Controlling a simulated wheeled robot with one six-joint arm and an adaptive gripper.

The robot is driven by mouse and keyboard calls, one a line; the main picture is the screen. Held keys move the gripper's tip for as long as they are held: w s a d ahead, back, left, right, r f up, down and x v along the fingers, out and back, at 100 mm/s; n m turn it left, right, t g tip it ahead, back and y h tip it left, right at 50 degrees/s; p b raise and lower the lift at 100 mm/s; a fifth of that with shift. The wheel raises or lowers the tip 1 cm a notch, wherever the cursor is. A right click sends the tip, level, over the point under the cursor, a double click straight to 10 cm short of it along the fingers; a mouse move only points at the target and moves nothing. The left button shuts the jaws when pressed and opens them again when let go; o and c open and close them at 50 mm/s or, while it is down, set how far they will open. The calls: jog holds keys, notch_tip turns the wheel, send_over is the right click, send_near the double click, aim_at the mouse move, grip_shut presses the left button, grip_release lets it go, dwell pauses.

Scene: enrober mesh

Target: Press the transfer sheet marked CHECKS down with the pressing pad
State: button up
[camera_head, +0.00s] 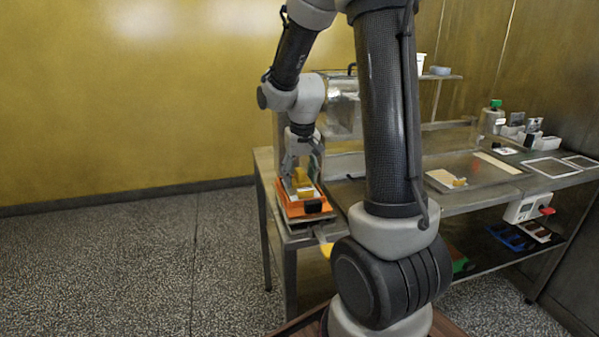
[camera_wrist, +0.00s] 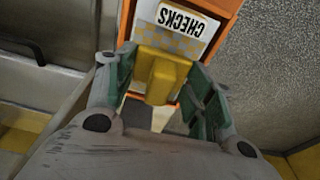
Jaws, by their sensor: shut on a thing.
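My gripper (camera_head: 302,160) is low over an orange tray (camera_head: 293,210) at the left end of the steel table. In the wrist view, my gripper (camera_wrist: 162,72) has its green-lined fingers shut on a yellow block, which looks like the pressing pad (camera_wrist: 160,76); the pad also shows in the head view (camera_head: 301,178). The transfer sheet (camera_wrist: 183,20) has a white label reading CHECKS, upside down here, and a yellow-and-grey check pattern. The pad covers part of the sheet. I cannot tell whether the pad touches it.
A steel tray (camera_head: 500,172) holding a pale slab (camera_head: 441,180) is farther right on the table. Bottles and small containers (camera_head: 515,125) stand at the back right. Open speckled floor (camera_head: 130,260) lies left of the table.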

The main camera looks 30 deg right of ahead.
jog(key=shift+f, duration=0.5)
dwell(1.3)
jog(key=shift+r, duration=3.5)
